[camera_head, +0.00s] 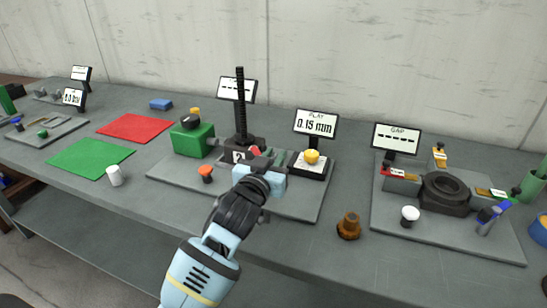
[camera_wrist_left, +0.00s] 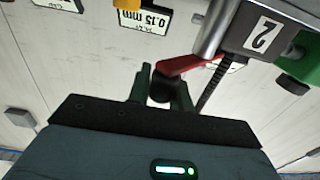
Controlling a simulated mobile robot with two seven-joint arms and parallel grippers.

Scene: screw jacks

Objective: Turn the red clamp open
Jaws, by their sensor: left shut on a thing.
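The red clamp (camera_head: 254,151) is a small red lever at the base of the black threaded post (camera_head: 240,105) on the middle grey plate. It also shows in the wrist view (camera_wrist_left: 190,64), running sideways from the metal block marked 2 (camera_wrist_left: 262,38). My left gripper (camera_head: 267,160) is at the clamp, over the front of the plate. In the wrist view its dark fingers (camera_wrist_left: 162,88) are shut on the free end of the red lever. That end is partly hidden by the fingers. My right gripper is not in view.
A display reading 0.15 mm (camera_head: 316,124) stands behind a yellow knob (camera_head: 312,156), right of my gripper. A green block (camera_head: 193,140) and an orange knob (camera_head: 206,173) are to the left. A brown knob (camera_head: 349,226) stands on the bench between the plates.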

